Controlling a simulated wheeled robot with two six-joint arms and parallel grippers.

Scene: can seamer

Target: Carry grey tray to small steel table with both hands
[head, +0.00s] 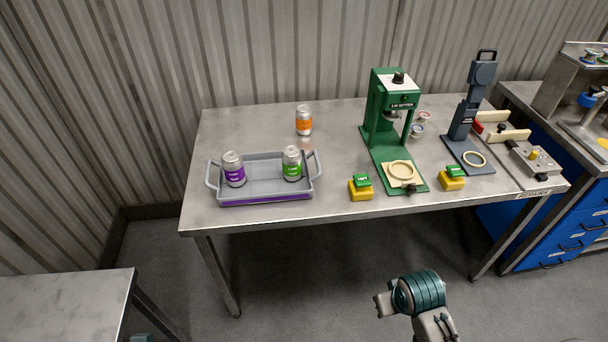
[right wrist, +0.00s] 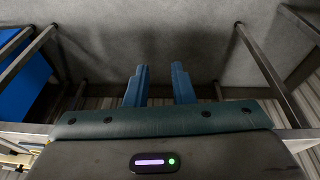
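The grey tray (head: 263,179) sits on the large steel table, left of its middle. It has a raised handle at each end and a purple strip along its front. A purple-labelled can (head: 234,170) and a green-labelled can (head: 292,164) stand upright in it. The small steel table (head: 60,302) is at the lower left, partly cut off, and its visible top is bare. My right gripper (right wrist: 159,86) has its two blue fingers apart with nothing between them; my right arm shows in the head view, in front of the large table and clear of the tray.
An orange-labelled can (head: 304,121) stands behind the tray on the large table (head: 235,130). A green lid-setting press (head: 385,130), yellow button boxes and a dark seamer (head: 470,115) stand to the right. Open floor (head: 170,250) lies between the two tables.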

